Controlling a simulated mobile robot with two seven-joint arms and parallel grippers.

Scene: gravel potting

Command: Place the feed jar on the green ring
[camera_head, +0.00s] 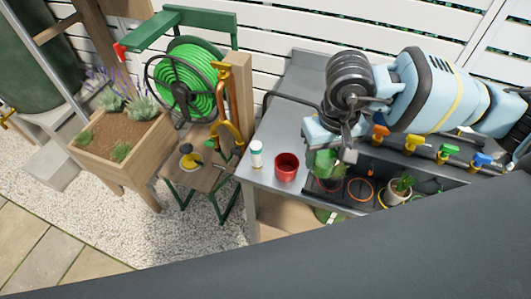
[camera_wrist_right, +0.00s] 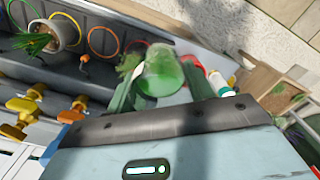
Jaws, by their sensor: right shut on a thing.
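A green see-through jar (camera_head: 323,163), seemingly the feed jar, is between the fingers of my right gripper (camera_head: 332,158). The right wrist view shows the jar (camera_wrist_right: 160,76) between the two fingers, above the near end of the dark tray. My right gripper is shut on it. The green ring (camera_wrist_right: 20,12) shows in the right wrist view at the far end of the tray, past the potted plant (camera_wrist_right: 57,34). In the head view I cannot make out the green ring clearly. My left gripper is not in view.
The dark tray (camera_head: 345,203) also has an orange ring (camera_head: 361,190) and a red ring (camera_head: 330,185). The potted plant (camera_head: 398,191) stands on it. A red pot (camera_head: 286,166) and a white bottle (camera_head: 256,154) stand left of the jar. Coloured valves (camera_head: 446,152) line the back.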

